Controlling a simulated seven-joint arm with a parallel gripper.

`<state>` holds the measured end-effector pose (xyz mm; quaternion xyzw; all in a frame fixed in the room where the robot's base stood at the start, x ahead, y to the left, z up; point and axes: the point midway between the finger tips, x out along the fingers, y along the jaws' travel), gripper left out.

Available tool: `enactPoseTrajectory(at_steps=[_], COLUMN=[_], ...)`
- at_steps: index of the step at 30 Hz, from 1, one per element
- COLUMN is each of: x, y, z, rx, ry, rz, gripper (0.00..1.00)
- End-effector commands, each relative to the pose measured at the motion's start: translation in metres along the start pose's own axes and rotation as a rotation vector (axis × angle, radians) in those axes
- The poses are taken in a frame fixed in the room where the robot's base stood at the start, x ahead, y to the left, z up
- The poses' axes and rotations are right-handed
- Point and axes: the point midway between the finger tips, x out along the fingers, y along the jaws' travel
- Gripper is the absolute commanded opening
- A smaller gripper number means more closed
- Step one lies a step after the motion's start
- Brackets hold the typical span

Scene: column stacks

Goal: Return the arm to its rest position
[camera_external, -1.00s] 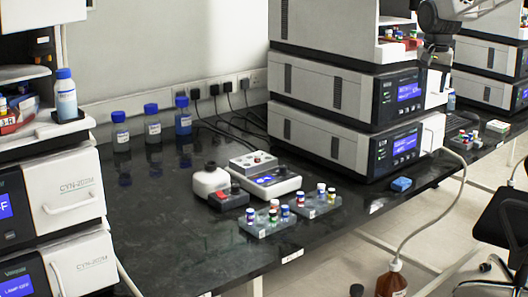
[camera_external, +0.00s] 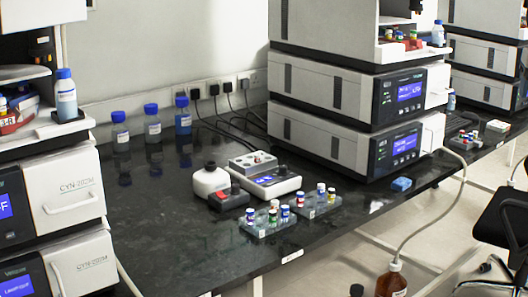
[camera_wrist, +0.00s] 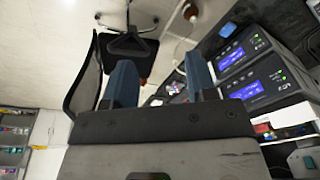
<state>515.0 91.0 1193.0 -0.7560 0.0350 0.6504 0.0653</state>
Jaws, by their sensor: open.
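My gripper (camera_wrist: 160,68) shows in the wrist view as two blue-grey fingers standing well apart, with nothing between them. The wrist view is tilted, with a black office chair (camera_wrist: 122,48) beyond the fingers and instruments to the right. In the external view, my arm is almost wholly out of frame. Only a small dark piece shows at the top edge above the upper right instrument, and I cannot tell which part of me it is.
Stacked instruments (camera_external: 345,95) stand at centre right. A blue-capped bottle (camera_external: 438,33) stands on the stack's right edge, near vials. Vial racks (camera_external: 268,227) and a white device (camera_external: 262,180) sit on the black bench (camera_external: 170,235). The chair (camera_external: 503,220) is at right.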

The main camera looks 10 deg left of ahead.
Motion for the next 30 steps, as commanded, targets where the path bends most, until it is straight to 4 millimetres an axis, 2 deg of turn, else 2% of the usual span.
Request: enactPoseTrajectory(at_steps=[3, 9, 21, 25, 30], x=[-0.003, -0.003, 0.011, 0.017, 0.020], y=[0.024, 0.057, 0.110, 0.119, 0.124], z=[0.027, 0.071, 0.160, 0.178, 0.189], rx=[-0.014, -0.045, -0.103, -0.116, -0.126], ry=[0.014, 0.035, 0.072, 0.079, 0.083], rz=[0.003, 0.009, 0.027, 0.032, 0.035], gripper=[0.52, 0.52, 0.52, 0.52, 0.52])
